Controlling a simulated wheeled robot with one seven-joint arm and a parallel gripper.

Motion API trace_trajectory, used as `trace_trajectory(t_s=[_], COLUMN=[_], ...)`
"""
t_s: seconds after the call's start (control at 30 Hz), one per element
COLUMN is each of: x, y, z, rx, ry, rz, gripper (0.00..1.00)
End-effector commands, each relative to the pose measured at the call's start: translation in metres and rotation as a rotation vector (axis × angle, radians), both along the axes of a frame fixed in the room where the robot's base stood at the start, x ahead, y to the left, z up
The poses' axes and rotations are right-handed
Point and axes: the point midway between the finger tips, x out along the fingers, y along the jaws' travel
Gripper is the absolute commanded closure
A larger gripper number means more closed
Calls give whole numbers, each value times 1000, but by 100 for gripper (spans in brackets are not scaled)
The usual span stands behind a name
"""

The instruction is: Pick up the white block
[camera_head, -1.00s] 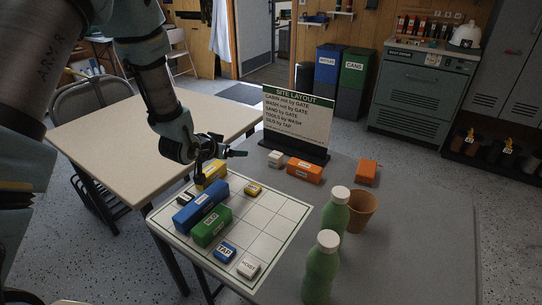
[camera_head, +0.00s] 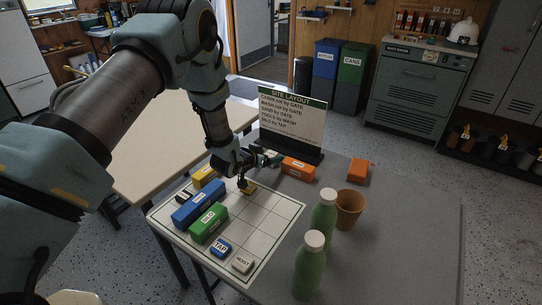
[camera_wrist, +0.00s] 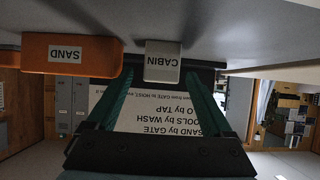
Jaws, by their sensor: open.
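The white block (camera_wrist: 162,62), labelled CABIN, shows upside down in the wrist view. It lies between the lines of my two green fingers, close to their tips; I cannot tell whether it is between them or just beyond. In the head view my gripper (camera_head: 265,158) is low over the grey table in front of the sign, and it mostly hides this block. My gripper also shows in the wrist view (camera_wrist: 160,76), with its fingers apart and nothing clamped.
The orange SAND block (camera_head: 298,169) sits right of my gripper, close by. The sign (camera_head: 292,118) stands just behind. Green bottles (camera_head: 309,270) and a brown cup (camera_head: 349,207) stand to the right.

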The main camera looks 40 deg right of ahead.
Motion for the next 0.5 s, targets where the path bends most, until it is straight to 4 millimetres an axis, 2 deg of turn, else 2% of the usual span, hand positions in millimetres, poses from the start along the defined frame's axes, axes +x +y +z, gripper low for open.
trace_trajectory(t_s=[0.1, 0.4, 0.5], x=[3, 5, 5], y=[-12, -16, -16], z=[-5, -8, -8], rx=[0, -1, 0], ry=[-2, -1, -1], rz=[-1, 0, 0], gripper=[15, 15, 24])
